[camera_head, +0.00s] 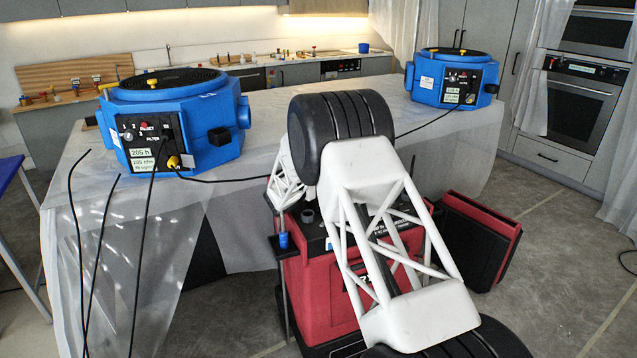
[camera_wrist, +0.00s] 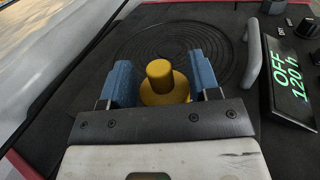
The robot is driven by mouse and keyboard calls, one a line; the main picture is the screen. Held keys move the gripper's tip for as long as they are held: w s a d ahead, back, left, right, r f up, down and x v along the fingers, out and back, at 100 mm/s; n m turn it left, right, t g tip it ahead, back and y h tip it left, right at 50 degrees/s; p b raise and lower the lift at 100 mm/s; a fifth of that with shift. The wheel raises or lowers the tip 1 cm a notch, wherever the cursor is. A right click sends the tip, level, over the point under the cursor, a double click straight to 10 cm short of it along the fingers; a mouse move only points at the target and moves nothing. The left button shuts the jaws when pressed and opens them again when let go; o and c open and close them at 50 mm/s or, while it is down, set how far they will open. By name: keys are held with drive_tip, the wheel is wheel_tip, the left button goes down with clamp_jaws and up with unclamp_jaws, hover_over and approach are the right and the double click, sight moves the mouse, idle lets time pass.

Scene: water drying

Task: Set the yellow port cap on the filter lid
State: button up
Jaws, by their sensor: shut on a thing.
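The yellow port cap (camera_wrist: 162,82) is a wide yellow disc with a round knob on top. It shows in the wrist view between the blue finger pads of my gripper (camera_wrist: 162,76), which is shut on it. The cap looks upright. Below and beyond it is the black filter lid (camera_wrist: 128,45), marked with concentric rings. The cap overlaps the lower part of the rings. I cannot tell whether it touches the lid. In the head view my arm hides the gripper and the cap, over the red unit (camera_head: 310,275).
Beside the lid are a grey handle (camera_wrist: 252,55) and a display (camera_wrist: 288,85) reading OFF 120 h. Two blue units, left (camera_head: 215,150) and right (camera_head: 427,88), stand on the sheeted counter, with yellow knobs on top.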

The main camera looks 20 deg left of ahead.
drive_tip(key=shift+f, duration=0.1)
drive_tip(key=o, duration=0.9)
drive_tip(key=shift+s+a, duration=0.1)
drive_tip(key=v, duration=1.2)
idle(0.5)
